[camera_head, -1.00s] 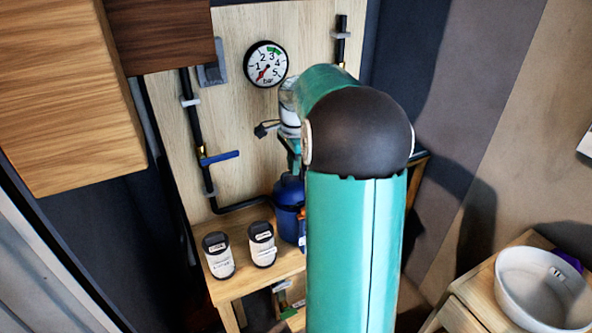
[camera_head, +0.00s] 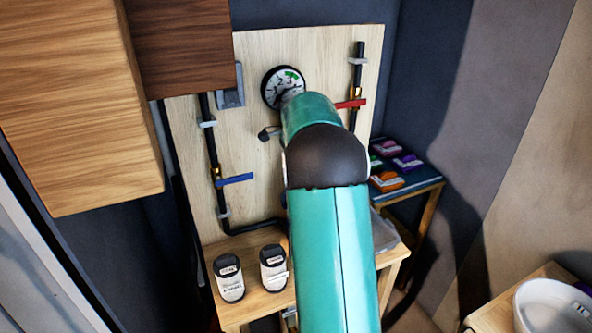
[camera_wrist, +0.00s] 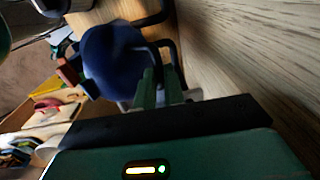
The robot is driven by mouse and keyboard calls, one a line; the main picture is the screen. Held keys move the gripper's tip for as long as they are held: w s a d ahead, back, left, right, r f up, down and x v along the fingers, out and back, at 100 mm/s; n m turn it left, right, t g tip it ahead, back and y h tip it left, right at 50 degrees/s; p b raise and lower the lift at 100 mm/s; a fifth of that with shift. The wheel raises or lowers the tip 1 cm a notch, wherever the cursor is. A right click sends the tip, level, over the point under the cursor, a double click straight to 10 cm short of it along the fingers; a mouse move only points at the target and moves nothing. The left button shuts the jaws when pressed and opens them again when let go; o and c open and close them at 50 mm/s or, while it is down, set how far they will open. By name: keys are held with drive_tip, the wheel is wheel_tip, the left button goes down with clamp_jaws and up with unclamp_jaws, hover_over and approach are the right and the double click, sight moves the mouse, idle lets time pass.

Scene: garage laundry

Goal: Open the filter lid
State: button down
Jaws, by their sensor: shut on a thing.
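In the wrist view a round dark blue filter body (camera_wrist: 115,62) sits beside the wooden panel. A dark bar (camera_wrist: 164,48) curves at its right side. My gripper (camera_wrist: 158,88) has its two green fingers against this side, shut on the dark bar. I cannot tell whether the bar belongs to the lid, and the lid's edge is not clear. In the head view my arm hides the gripper and the filter.
A pressure gauge (camera_head: 283,88), a blue-handled valve (camera_head: 235,179) and a red-handled valve (camera_head: 350,104) are on the panel (camera_head: 300,50). Two labelled jars (camera_head: 228,278) (camera_head: 273,268) stand on the wooden bench (camera_head: 250,307). A wooden cabinet (camera_head: 75,100) overhangs at left.

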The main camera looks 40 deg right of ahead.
drive_tip(key=shift+w+r, duration=0.1)
drive_tip(key=shift+w, duration=0.05)
drive_tip(key=c, duration=1.5)
unclamp_jaws()
drive_tip(key=shift+r, duration=0.3)
wheel_tip(320, 180, up, 2)
drive_tip(key=shift+r, duration=0.25)
drive_tip(key=s+a+r, duration=0.2)
drive_tip(key=s+r, duration=0.1)
drive_tip(key=s, duration=0.1)
drive_tip(key=s+a+r, duration=0.3)
drive_tip(key=s, duration=0.1)
drive_tip(key=s+a+r, duration=0.2)
drive_tip(key=s+r, duration=0.1)
drive_tip(key=s, duration=0.1)
drive_tip(key=shift+a+r, duration=0.2)
drive_tip(key=shift+r, duration=0.2)
